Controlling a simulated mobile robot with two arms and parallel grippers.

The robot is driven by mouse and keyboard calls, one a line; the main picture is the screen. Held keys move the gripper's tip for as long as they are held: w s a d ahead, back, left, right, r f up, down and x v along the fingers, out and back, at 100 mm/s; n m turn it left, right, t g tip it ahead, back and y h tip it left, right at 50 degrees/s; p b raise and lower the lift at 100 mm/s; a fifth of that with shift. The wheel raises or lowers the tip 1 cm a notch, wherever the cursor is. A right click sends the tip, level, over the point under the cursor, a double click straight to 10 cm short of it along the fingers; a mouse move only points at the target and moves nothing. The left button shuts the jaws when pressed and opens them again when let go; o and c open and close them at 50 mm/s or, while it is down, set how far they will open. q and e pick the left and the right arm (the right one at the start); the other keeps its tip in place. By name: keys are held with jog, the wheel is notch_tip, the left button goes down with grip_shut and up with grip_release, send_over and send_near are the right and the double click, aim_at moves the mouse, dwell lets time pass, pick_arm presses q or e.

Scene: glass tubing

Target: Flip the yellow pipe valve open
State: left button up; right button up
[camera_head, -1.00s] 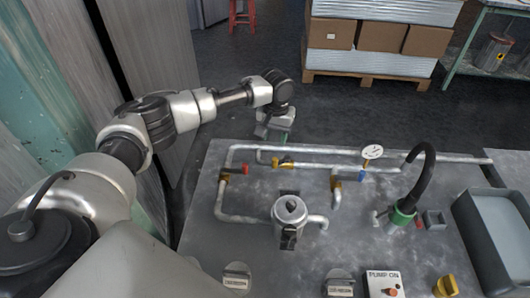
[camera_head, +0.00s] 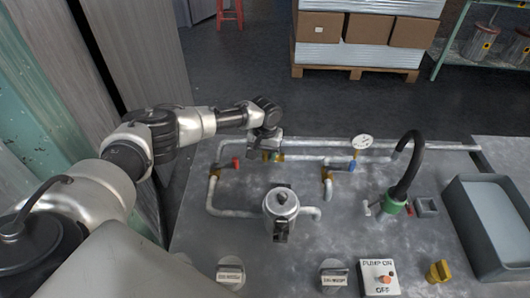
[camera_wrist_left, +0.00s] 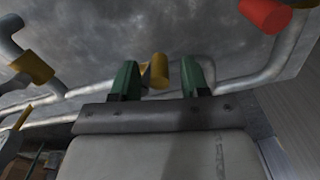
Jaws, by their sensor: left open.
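The yellow pipe valve (camera_head: 278,157) sits on the back pipe and is partly hidden by my left gripper (camera_head: 269,154) in the head view. The left wrist view shows a yellow cylindrical valve part (camera_wrist_left: 160,70) between the two green fingertips of my left gripper (camera_wrist_left: 160,82). The fingers are apart, with a gap visible on the right side; whether the left finger touches the valve is unclear. My right gripper is not in view.
A red valve handle (camera_head: 236,163) is left of the gripper, and a blue one (camera_head: 351,166) is to the right, near a gauge (camera_head: 362,142). A metal canister (camera_head: 281,205) stands in front. A black hose (camera_head: 408,165) and grey tray (camera_head: 470,215) are on the right.

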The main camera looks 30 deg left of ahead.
pick_arm(q)
grip_shut()
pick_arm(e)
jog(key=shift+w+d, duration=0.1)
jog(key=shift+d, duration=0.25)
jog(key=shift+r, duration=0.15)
pick_arm(q)
jog(key=shift+w+a+m+p, duration=0.1)
jog(key=shift+a+m+p, duration=0.35)
jog(key=shift+m, duration=0.35)
jog(key=m, duration=0.2)
jog(key=w+a+m+b, duration=0.1)
jog(key=m, duration=0.1)
jog(key=w+a+m+b, duration=0.1)
jog(key=m, duration=0.2)
jog(key=shift+w, duration=0.25)
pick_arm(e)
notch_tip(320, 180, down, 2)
pick_arm(q)
jog(key=shift+b, duration=0.3)
